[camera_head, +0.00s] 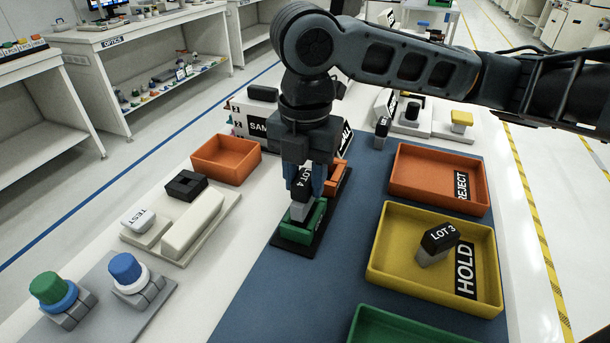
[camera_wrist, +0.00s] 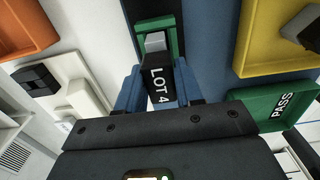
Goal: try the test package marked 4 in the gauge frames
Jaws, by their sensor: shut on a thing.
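My gripper (camera_head: 304,182) is shut on the test package marked LOT 4 (camera_head: 300,189), a black block with a pale grey lower part. In the wrist view the package (camera_wrist: 160,84) sits between the blue fingers, its grey end over the green gauge frame (camera_wrist: 171,22). In the head view the green gauge frame (camera_head: 312,236) stands on a black base on the blue mat, right below the package. I cannot tell whether the grey end is inside the frame or just above it. An orange gauge frame (camera_head: 338,177) is behind, partly hidden by my gripper.
At right stand an orange REJECT tray (camera_head: 420,190), a yellow HOLD tray (camera_head: 395,275) with the LOT 3 package (camera_head: 439,238) in it, and a green tray (camera_head: 400,330), marked PASS in the wrist view. A TEST fixture (camera_head: 190,230) and an orange bin (camera_head: 226,152) stand left.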

